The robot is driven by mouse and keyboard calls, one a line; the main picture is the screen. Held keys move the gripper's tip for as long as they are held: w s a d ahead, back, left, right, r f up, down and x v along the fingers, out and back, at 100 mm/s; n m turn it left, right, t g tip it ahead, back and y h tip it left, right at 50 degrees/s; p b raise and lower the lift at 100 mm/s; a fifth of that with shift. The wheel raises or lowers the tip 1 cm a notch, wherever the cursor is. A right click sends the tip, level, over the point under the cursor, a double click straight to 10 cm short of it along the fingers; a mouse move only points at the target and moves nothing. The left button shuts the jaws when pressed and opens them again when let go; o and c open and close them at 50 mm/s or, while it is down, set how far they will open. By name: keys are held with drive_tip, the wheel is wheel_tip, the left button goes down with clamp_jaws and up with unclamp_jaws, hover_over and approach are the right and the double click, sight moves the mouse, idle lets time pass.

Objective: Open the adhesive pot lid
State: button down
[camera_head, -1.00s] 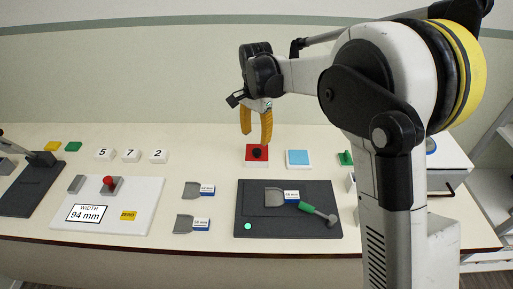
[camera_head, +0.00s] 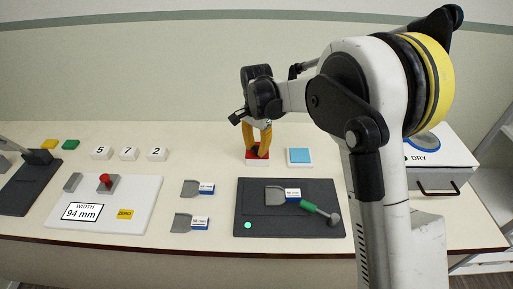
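A red square lid (camera_head: 250,160) on a low white base stands towards the back of the counter, and I take it for the adhesive pot's lid. The lid lies flat on its base. My gripper (camera_head: 258,153) points down onto it, its yellow fingers at the middle of the lid. The fingers now hide the black knob, so I cannot tell whether they are closed on it or only around it.
A blue square pad (camera_head: 299,156) sits just right of the lid. White number blocks (camera_head: 129,155) stand left. A white box marked DRY (camera_head: 440,152) is at right.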

drive_tip(key=shift+w+r+g+p, duration=0.4)
drive_tip(key=shift+r+g+p, duration=0.2)
drive_tip(key=shift+g, duration=0.3)
drive_tip(key=shift+w+r+g+p, duration=0.25)
drive_tip(key=shift+r+g+p, duration=0.05)
drive_tip(key=shift+g, duration=0.4)
drive_tip(key=shift+w+r+g+p, duration=0.25)
drive_tip(key=shift+g+p, duration=0.05)
drive_tip(key=shift+g, duration=0.4)
drive_tip(key=c, duration=1.1)
unclamp_jaws()
drive_tip(key=v, duration=1.2)
drive_tip(key=shift+d, duration=0.15)
